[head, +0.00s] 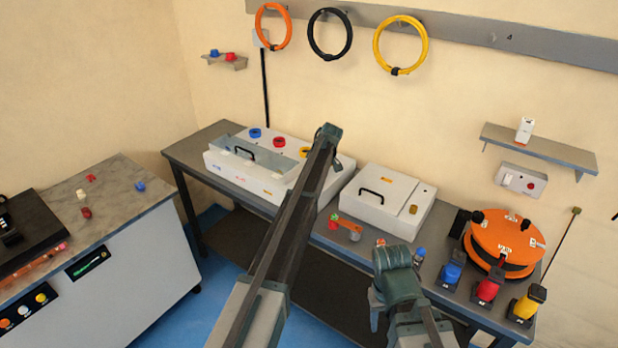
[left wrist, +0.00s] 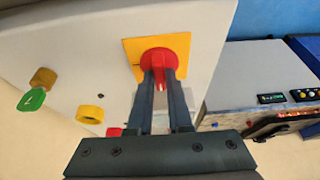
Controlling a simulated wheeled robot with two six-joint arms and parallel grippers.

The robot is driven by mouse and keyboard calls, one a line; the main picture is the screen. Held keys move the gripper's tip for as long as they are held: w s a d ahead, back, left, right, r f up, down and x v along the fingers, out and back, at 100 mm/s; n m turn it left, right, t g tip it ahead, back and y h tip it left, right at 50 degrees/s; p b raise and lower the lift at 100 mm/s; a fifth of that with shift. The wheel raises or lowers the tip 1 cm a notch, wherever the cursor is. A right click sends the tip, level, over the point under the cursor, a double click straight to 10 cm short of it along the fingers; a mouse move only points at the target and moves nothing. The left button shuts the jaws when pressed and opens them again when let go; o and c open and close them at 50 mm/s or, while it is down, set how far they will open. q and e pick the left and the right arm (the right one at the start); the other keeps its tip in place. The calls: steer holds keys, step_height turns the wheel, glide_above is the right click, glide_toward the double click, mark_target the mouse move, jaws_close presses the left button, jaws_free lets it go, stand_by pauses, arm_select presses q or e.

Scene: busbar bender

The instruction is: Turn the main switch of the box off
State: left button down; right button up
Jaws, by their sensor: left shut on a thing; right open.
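In the left wrist view, a round red switch knob (left wrist: 152,57) sits on a square yellow plate (left wrist: 181,44) on a pale grey box face (left wrist: 75,50). My left gripper (left wrist: 161,80) is shut on the red knob, one dark finger on each side of its grip. The knob's pointing mark is too small to read. In the head view my left arm crosses in front of the white boxes, and its gripper and the knob are hidden. My right gripper (head: 377,303) is open and empty, low in front of the bench, partly hidden by its own wrist.
The bench carries a long white box (head: 225,165), a handled box (head: 372,207), an orange reel (head: 503,232) and coloured plugs (head: 487,288). A marble-topped cabinet (head: 115,205) stands left.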

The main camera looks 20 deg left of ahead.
stand_by(0.5)
arm_select(q)
steer(key=c, duration=0.8)
jaws_free()
steer(key=shift+c, duration=0.2)
steer(key=p+v, duration=1.2)
steer(key=v, duration=0.1)
steer(key=shift+r+p, duration=0.4)
steer(key=shift+r, duration=0.05)
